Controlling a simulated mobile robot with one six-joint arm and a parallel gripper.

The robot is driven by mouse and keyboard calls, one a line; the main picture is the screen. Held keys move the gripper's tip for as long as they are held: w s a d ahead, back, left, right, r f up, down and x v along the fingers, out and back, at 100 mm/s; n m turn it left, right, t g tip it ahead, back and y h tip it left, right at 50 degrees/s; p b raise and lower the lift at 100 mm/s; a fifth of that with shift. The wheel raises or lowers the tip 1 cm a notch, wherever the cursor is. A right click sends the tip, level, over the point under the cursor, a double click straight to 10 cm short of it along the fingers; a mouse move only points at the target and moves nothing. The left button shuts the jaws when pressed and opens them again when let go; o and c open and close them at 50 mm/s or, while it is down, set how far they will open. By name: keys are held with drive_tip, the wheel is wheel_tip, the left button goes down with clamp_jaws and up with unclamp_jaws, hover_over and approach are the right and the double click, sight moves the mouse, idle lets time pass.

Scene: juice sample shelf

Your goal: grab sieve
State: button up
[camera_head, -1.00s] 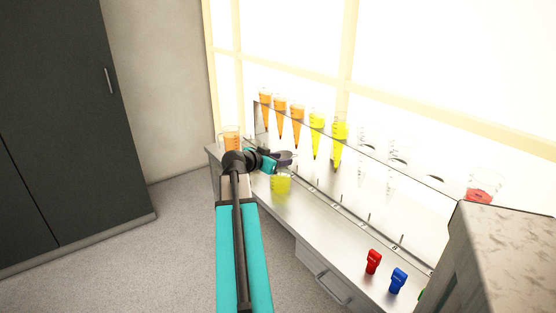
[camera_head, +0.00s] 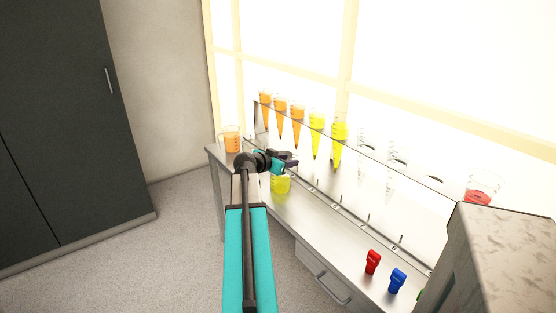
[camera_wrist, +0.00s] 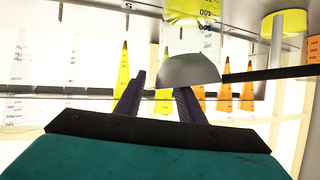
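The sieve (camera_wrist: 188,71) shows in the wrist view as a grey half-dome with a long black handle (camera_wrist: 275,73) running to the right. My gripper (camera_wrist: 160,82) has two purple fingers, which stand apart with a gap between them. The dome lies just beyond the right fingertip; whether they touch I cannot tell. In the head view my gripper (camera_head: 291,158) is over the workbench, above a beaker of yellow juice (camera_head: 281,184). The sieve is not clearly made out there.
Pointed tubes of orange (camera_head: 281,107) and yellow juice (camera_head: 339,131) hang in the clear shelf by the window. An orange beaker (camera_head: 231,141) stands at the bench's far end. Red (camera_head: 373,262) and blue (camera_head: 397,281) items stand at the near end. Bare bench (camera_head: 325,235) lies between.

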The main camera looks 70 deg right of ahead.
drive_tip(key=shift+d, duration=0.1)
idle(0.5)
clamp_jaws()
